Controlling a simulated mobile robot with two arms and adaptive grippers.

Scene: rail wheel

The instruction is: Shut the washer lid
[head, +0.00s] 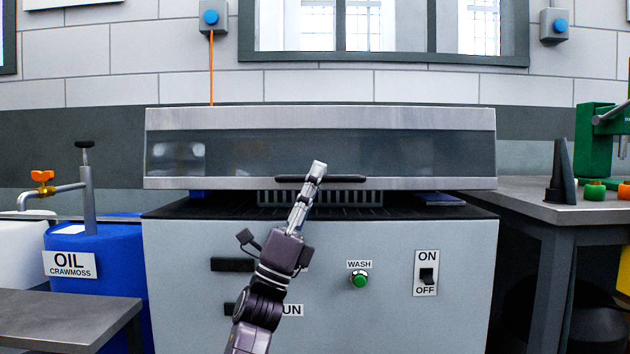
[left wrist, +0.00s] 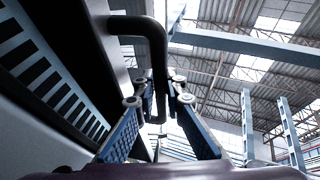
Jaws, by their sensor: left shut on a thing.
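The washer lid (head: 230,157), a metal frame with a dark glass panel, stands raised above the grey washer body (head: 190,270). A gap shows below its lower edge. The black lid handle (head: 345,180) runs along the middle of that edge. My left gripper (head: 316,172) is shut on the handle, a little left of its middle. In the left wrist view the handle (left wrist: 150,28) bends down between the fingers of my gripper (left wrist: 161,95). My right gripper is in neither view.
A slotted rack (head: 340,198) shows inside the gap. The washer front has a green WASH button (head: 360,279) and an ON/OFF switch (head: 427,275). A blue oil drum (head: 115,260) stands at the left, and a grey table (head: 520,205) with a dark cone (head: 562,172) at the right.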

